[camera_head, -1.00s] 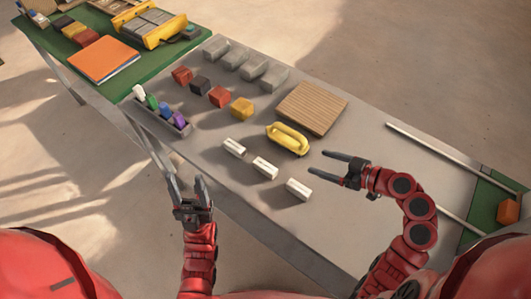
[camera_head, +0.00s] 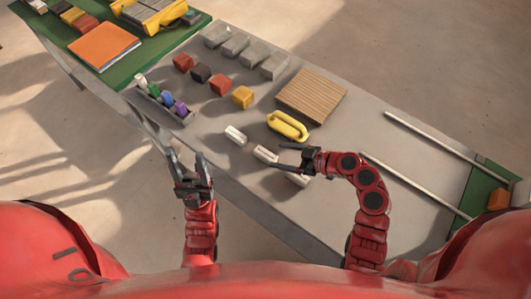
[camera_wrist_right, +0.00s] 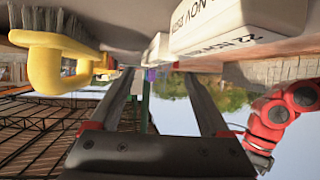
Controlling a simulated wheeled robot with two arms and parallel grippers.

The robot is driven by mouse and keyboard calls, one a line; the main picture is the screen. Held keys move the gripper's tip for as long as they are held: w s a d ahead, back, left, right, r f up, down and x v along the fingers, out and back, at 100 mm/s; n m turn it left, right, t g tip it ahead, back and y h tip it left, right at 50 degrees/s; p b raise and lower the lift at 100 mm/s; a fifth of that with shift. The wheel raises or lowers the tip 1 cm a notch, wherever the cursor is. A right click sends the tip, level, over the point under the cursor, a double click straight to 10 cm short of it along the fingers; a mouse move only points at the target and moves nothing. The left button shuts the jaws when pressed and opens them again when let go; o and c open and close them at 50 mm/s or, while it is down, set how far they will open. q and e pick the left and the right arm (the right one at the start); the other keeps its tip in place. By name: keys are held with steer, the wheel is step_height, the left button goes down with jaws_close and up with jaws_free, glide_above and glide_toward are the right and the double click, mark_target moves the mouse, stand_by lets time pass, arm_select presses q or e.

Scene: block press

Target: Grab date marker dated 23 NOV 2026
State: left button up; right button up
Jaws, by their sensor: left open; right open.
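Three white date markers lie in a slanting row on the grey table: one at the left (camera_head: 235,135), a middle one (camera_head: 265,153) and a right one (camera_head: 299,180), partly hidden by my right gripper. In the right wrist view the nearest marker (camera_wrist_right: 238,25) shows black print that seems to read 22 NOV; another marker (camera_wrist_right: 158,48) is behind it, its date unreadable. My right gripper (camera_head: 284,157) is open and empty, over or beside the middle and right markers. My left gripper (camera_head: 187,160) is open and empty off the table's front edge.
A yellow-handled brush (camera_head: 288,126) lies just behind the markers, close to my right gripper. A ribbed wooden board (camera_head: 311,96), coloured blocks (camera_head: 242,97) and grey blocks (camera_head: 235,45) are farther back. A tray (camera_head: 165,110) holds coloured pieces at left.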

mark_target(268, 154)
steer(key=shift+a+f+p, duration=0.1)
steer(key=shift+a+p, duration=0.2)
steer(key=shift+a, duration=0.05)
steer(key=p+x, duration=0.1)
steer(key=x, duration=0.2)
steer(key=shift+w+f+p, duration=0.15)
steer(key=shift+f+p, duration=0.05)
steer(key=shift+p, duration=0.2)
steer(key=shift+w+a+f, duration=0.2)
steer(key=shift+a+f, duration=0.25)
jaws_close()
